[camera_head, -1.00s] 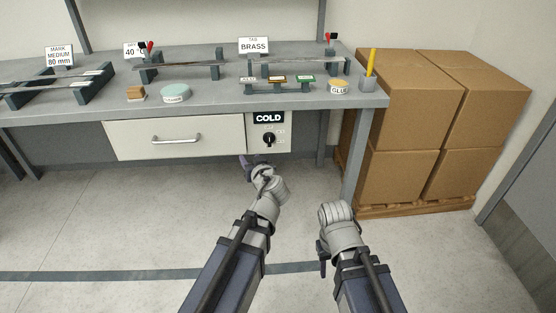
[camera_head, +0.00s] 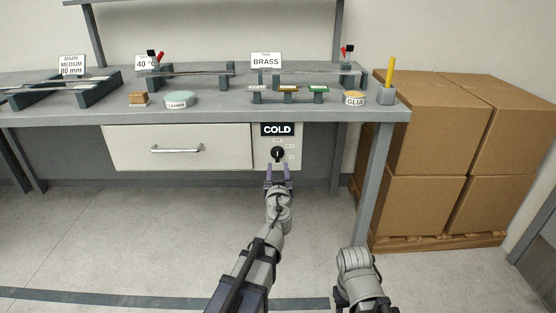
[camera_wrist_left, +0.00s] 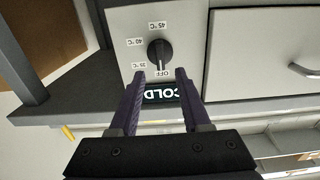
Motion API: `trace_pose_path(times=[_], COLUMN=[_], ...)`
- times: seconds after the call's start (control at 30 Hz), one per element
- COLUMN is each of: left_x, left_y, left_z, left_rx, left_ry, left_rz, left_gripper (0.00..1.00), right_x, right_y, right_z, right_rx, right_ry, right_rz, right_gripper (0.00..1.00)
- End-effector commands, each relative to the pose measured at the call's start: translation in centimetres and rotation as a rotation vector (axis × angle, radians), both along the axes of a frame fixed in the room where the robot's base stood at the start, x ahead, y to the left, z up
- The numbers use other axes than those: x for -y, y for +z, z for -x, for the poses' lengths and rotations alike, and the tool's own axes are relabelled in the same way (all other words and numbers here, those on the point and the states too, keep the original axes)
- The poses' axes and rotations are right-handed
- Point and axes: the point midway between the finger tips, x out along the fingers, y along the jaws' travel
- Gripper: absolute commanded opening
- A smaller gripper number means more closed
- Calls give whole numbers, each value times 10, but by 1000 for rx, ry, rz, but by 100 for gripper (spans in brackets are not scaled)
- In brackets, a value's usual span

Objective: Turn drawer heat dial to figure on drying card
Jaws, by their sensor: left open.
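The heat dial (camera_head: 277,153) is a black knob on a pale panel beside the drawer (camera_head: 177,147), under a black sign reading COLD (camera_head: 277,129). In the left wrist view, upside down, the dial (camera_wrist_left: 159,53) has labels OFF, 35, 40 and 45 °C around it; its white mark points at OFF. The drying card (camera_head: 145,63) at the back of the bench reads 40 °C, partly covered by a clamp. My left gripper (camera_head: 278,171) is open just below and in front of the dial; its fingers (camera_wrist_left: 160,76) are apart and empty. My right gripper's fingers are not clearly visible.
The bench (camera_head: 220,113) edge overhangs above the dial panel. A bench leg (camera_head: 374,185) stands to the right, with stacked cardboard boxes (camera_head: 437,130) beyond it. The floor in front is clear.

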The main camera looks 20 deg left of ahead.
Motion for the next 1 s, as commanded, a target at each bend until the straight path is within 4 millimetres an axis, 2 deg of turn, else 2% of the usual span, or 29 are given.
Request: trace_pose_path(times=[0.3,0.4,0.7,0.77,1.0], left_x=[-14,-17,-18,-18,-18], left_y=[0,0,0,0,0], left_z=[-49,-59,-62,-62,-62], left_rx=[0,-1,-1,-1,-1], left_ry=[1,1,1,1,1], left_rz=[0,0,0,0,0], left_gripper=[48,48,48,43,16], right_x=[0,0,0,0,0], right_y=[0,0,0,0,0], right_z=[0,0,0,0,0], right_rx=[0,0,0,0,0], right_ry=[0,0,0,0,0], right_rz=[0,0,0,0,0], right_gripper=[50,50,50,50,50])
